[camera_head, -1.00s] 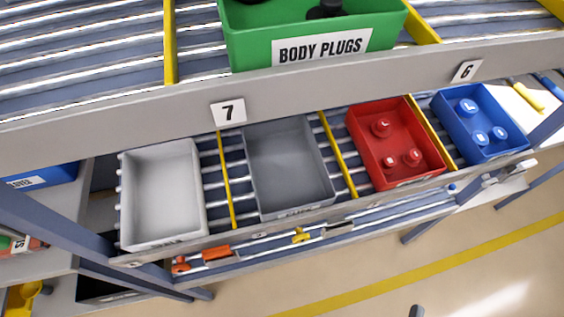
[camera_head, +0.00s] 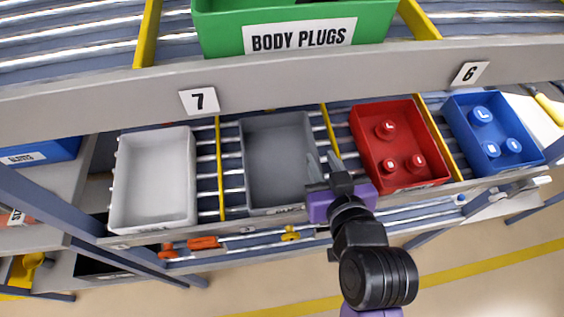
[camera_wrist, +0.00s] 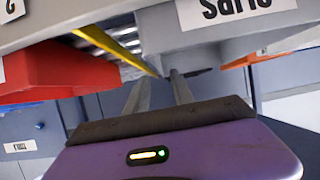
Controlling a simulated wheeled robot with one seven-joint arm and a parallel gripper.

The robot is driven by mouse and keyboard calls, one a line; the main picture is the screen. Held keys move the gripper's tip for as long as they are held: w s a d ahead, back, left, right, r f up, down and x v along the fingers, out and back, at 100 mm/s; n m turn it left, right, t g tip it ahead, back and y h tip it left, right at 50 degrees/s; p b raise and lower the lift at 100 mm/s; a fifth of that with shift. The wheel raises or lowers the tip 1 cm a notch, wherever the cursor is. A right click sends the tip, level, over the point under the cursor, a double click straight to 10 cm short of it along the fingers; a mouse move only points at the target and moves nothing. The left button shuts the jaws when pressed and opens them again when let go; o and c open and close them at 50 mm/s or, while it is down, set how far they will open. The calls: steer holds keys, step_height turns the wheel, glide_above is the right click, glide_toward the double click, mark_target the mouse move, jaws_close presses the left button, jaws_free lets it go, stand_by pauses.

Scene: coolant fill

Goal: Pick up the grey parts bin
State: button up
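The grey parts bin (camera_head: 270,168) is an empty, open dark-grey tray on the lower roller shelf, between a light-grey bin and a red bin. Its front wall also shows in the wrist view (camera_wrist: 160,45), with a white label cut off by the frame. My gripper (camera_head: 323,160) is at the bin's right front corner in the head view, its two fingers apart with nothing between them. In the wrist view the gripper (camera_wrist: 160,85) points toward the bin's underside or front edge. Whether the fingertips touch the bin cannot be told.
An empty light-grey bin (camera_head: 155,185) stands left. A red bin (camera_head: 368,150) and a blue bin (camera_head: 468,125), each with pegs, stand right. Yellow dividers (camera_head: 220,170) separate the lanes. A shelf beam (camera_head: 330,83) with a green "BODY PLUGS" bin (camera_head: 225,35) is above.

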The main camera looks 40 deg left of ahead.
mark_target(314, 143)
steer(key=p+x, duration=0.1)
steer(key=x, duration=0.6)
steer(key=shift+w+a, duration=0.1)
steer(key=shift+w, duration=0.1)
steer(key=shift+r, duration=0.1)
jaws_close()
stand_by(1.2)
